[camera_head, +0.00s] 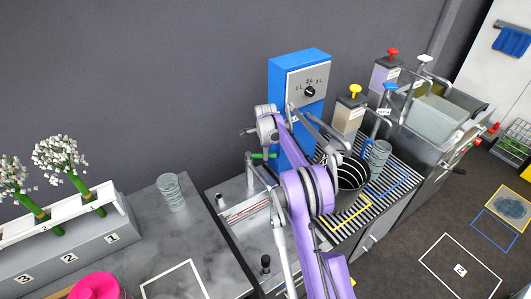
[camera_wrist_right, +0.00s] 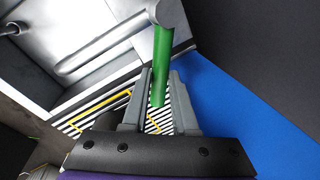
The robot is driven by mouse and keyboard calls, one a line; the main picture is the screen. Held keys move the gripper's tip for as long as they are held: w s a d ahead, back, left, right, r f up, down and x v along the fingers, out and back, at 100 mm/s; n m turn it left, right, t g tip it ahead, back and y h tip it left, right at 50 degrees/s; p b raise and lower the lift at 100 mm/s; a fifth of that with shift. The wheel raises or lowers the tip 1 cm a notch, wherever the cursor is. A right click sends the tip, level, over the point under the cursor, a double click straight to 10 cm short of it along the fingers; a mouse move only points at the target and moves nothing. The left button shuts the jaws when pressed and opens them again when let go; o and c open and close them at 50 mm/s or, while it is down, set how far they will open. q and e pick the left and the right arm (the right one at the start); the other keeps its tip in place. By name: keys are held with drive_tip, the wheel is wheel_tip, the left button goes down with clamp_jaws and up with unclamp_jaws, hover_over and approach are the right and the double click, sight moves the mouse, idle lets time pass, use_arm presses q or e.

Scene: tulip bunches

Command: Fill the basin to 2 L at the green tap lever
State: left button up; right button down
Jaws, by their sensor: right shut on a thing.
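The green tap lever (camera_wrist_right: 162,62) shows in the wrist view, hanging from a grey hub, and my right gripper (camera_wrist_right: 160,76) is shut on it. In the head view a bit of the green lever (camera_head: 262,155) shows beside the blue dispenser (camera_head: 285,72), mostly behind my purple arm. The dispenser's dial (camera_head: 310,92) has 1 L, 2 L and 3 L marks; its pointer is too small to read. My left gripper is not in view.
A clear glass (camera_head: 378,155) is on the grate. Another glass (camera_head: 171,192) stands on the left counter near the white flowers (camera_head: 62,160). Floor outlines lie at right.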

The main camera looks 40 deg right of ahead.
drive_tip(key=c, duration=0.7)
unclamp_jaws()
drive_tip(key=r, duration=0.3)
drive_tip(key=s+a+r, duration=0.1)
drive_tip(key=r, duration=0.6)
drive_tip(key=shift+s+a+r, duration=0.15)
drive_tip(key=shift+s+r, duration=0.2)
